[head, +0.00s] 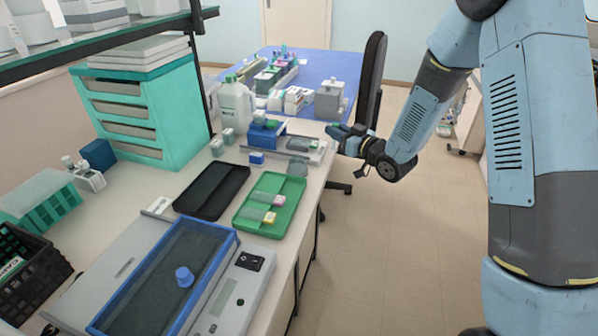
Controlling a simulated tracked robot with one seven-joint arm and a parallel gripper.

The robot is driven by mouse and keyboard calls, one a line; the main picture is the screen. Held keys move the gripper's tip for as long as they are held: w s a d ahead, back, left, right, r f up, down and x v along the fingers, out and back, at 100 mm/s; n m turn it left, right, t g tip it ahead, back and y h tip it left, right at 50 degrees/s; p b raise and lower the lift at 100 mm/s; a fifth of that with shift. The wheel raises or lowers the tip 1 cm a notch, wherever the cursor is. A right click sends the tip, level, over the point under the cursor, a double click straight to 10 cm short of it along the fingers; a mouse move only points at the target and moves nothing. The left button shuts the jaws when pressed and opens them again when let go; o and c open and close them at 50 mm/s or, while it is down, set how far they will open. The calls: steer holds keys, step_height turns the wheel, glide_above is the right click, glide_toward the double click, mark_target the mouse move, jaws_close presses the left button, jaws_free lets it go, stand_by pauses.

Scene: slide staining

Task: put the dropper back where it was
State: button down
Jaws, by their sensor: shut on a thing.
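My gripper (336,131) is at the right edge of the bench, level with the far part of the worktop. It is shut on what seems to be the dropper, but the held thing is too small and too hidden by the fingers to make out. A blue rack (263,137) with small green-capped bottles stands to the left of my gripper on the bench. A grey tray (312,150) with a few small items lies just left of and below my gripper.
A white jug (234,105) stands behind the rack. A blue-framed device (165,285) fills the front. A black chair (372,80) is behind my gripper.

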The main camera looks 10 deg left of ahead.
steer(key=s+a+r+n+g+y, duration=0.3)
steer(key=s+a+r+g, duration=0.3)
steer(key=s+a, duration=0.3)
steer(key=shift+a+r+n+g, duration=0.45)
steer(key=shift+r+n, duration=0.2)
steer(key=shift+n, duration=0.15)
steer(key=shift+w+f+t, duration=0.1)
steer(key=shift+t, duration=0.15)
